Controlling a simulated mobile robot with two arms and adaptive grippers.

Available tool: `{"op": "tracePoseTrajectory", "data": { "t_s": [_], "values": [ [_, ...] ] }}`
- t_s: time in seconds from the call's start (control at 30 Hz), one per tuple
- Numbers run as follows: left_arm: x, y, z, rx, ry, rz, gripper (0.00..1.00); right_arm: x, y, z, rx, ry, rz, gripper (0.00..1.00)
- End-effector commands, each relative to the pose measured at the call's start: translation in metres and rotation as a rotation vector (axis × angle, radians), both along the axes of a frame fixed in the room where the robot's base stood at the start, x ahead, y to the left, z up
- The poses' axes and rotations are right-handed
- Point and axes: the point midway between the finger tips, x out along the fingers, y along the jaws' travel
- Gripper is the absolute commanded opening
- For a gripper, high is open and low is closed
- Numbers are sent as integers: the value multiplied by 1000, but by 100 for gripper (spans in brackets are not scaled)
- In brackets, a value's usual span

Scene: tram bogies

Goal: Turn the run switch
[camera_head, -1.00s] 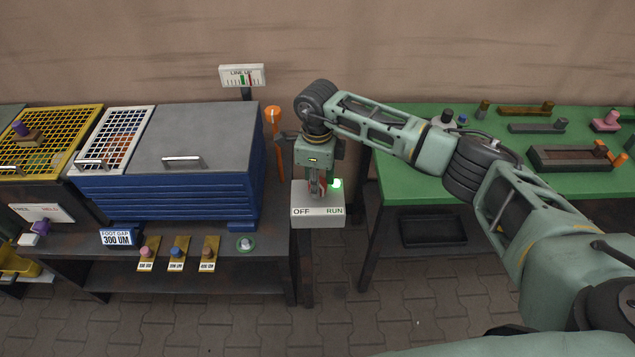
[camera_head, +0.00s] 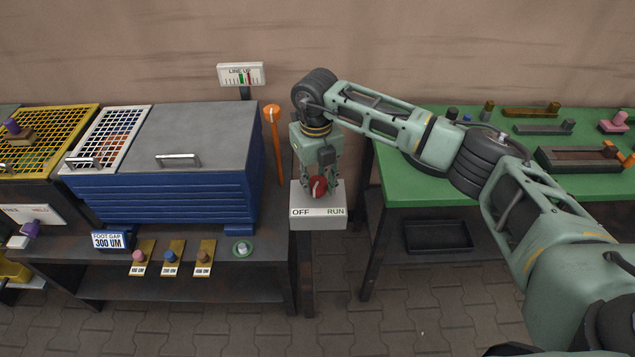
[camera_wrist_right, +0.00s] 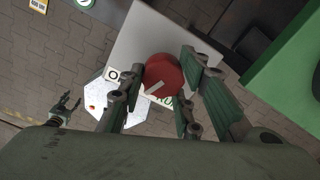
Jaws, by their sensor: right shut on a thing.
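The run switch is a red round knob (camera_head: 318,187) on a pale box (camera_head: 318,218) marked OFF on the left and RUN on the right. My right gripper (camera_head: 319,190) points down over the box and is shut on the knob. In the right wrist view the knob (camera_wrist_right: 163,76) sits between the fingers of my right gripper (camera_wrist_right: 165,85), and its white line slants towards the lower left. The RUN lettering is partly hidden there. My left gripper (camera_wrist_right: 68,103) seems to show small, open and empty, at the left of the wrist view; it is outside the head view.
A blue cabinet (camera_head: 165,190) and an orange-topped lever (camera_head: 274,140) stand left of the box. A LINE UP gauge (camera_head: 241,74) is behind. A green table (camera_head: 430,184) with several parts is at right, close under my right arm.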

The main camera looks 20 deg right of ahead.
Motion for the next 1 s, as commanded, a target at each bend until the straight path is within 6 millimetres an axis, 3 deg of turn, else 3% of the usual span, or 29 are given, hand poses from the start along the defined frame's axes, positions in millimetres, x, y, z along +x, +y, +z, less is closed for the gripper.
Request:
{"op": "tracePoseTrajectory", "data": {
  "t_s": [0.4,1.0],
  "values": [
    [0,0,-10,0,0,0,46,-2,6,-4,7,9,-259,5],
    [0,0,-12,0,0,0,46,0,6,-3,10,7,-334,5]
  ]
}}
